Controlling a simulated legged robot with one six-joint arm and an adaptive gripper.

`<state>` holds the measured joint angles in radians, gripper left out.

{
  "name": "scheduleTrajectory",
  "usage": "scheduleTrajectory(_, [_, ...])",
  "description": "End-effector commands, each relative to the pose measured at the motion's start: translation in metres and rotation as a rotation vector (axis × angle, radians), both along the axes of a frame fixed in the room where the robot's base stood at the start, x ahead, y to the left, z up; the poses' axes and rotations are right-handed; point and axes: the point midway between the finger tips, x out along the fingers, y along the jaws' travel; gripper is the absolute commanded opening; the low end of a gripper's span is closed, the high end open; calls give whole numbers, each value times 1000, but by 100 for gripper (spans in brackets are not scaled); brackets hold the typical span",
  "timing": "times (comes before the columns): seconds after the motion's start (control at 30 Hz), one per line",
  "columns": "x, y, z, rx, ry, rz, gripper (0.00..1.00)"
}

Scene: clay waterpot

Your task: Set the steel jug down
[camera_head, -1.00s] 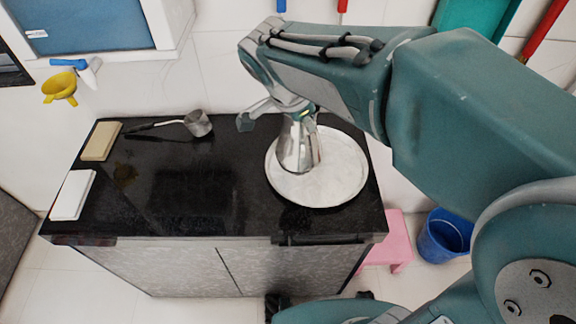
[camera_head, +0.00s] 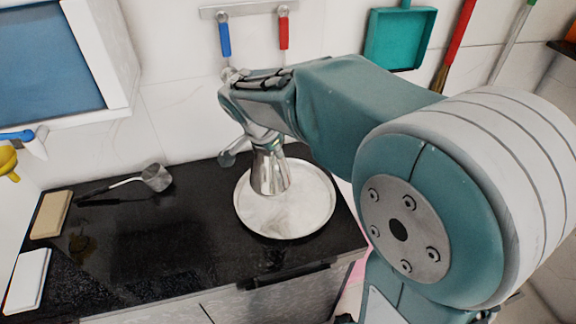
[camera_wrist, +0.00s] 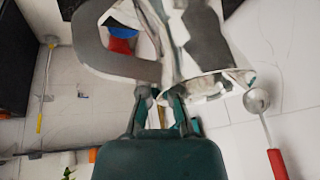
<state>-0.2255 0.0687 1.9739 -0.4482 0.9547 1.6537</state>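The steel jug (camera_head: 270,174) is roughly upright over the round silvery tray (camera_head: 325,208) on the black counter. Whether its base touches the tray is unclear. My gripper (camera_head: 250,147) is at the jug's top, partly hidden behind my arm. In the wrist view the jug (camera_wrist: 205,45) fills the top, with a wide dark handle-like loop (camera_wrist: 105,50) on the left. My two fingers (camera_wrist: 160,108) come up close under it. Whether they clamp the handle or only stand beside it does not show clearly.
A small steel ladle or pan (camera_head: 156,178), a tan block (camera_head: 50,214) and a white block (camera_head: 27,280) lie on the counter's left. The counter between them and the tray is clear. Blue and red handled tools (camera_head: 284,32) hang on the wall behind.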

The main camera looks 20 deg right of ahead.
Motion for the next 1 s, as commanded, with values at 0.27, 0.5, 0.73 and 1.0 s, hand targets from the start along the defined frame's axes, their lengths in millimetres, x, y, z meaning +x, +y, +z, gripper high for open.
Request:
scheduleTrajectory(0.27, [23,-30,-43,0,2,-4,0])
scheduleTrajectory(0.5, [31,-36,-56,-2,0,-3,0])
scheduleTrajectory(0.73, [33,-39,-86,-3,1,0,0])
scheduleTrajectory(1.0, [32,-40,-90,-1,0,-1,17])
